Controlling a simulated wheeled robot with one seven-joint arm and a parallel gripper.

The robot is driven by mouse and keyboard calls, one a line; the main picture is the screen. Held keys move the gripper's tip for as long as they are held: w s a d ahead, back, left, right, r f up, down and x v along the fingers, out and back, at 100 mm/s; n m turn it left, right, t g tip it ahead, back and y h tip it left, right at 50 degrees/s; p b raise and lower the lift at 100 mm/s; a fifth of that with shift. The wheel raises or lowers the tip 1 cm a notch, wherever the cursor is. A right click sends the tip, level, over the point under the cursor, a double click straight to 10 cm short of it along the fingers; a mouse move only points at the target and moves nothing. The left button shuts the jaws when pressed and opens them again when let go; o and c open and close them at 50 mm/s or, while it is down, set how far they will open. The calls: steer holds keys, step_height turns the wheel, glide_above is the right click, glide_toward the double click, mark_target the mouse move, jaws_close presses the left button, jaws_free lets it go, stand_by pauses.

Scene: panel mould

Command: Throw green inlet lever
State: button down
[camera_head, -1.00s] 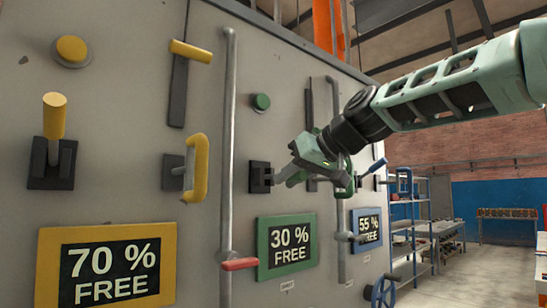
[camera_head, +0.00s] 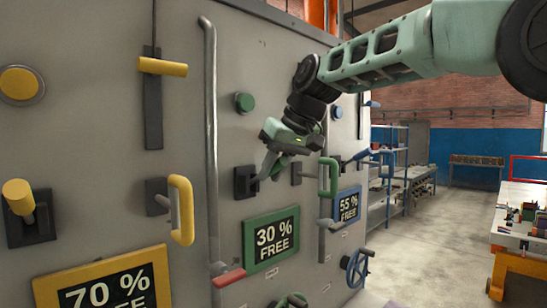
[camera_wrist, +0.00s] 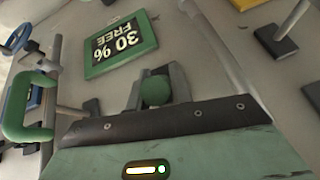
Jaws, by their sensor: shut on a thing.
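The green inlet lever sits on a small dark base plate (camera_head: 245,182) on the grey panel, above the green "30 % FREE" sign (camera_head: 270,242). My gripper (camera_head: 264,171) is at this plate, with its fingers pointing down and left. In the head view the gripper hides the lever's handle. In the wrist view, the lever's rounded green end (camera_wrist: 155,91) shows between the two grey fingers of my gripper (camera_wrist: 156,88), which are shut on it. The green sign also shows there, upside down (camera_wrist: 120,44).
A green U-shaped handle (camera_head: 333,178) stands out just right of my gripper, also in the wrist view (camera_wrist: 28,108). A vertical grey pipe (camera_head: 210,130) runs to the left. Yellow controls lie further left. A blue handwheel (camera_head: 356,267) is low on the right.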

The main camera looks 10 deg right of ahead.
steer(key=shift+r, duration=0.2)
stand_by(0.4)
steer(key=c, duration=1.3)
jaws_free()
steer(key=shift+w, duration=0.1)
steer(key=shift+o, duration=0.2)
steer(key=b+v, duration=0.2)
steer(key=v, duration=1.5)
steer(key=shift+r, duration=0.25)
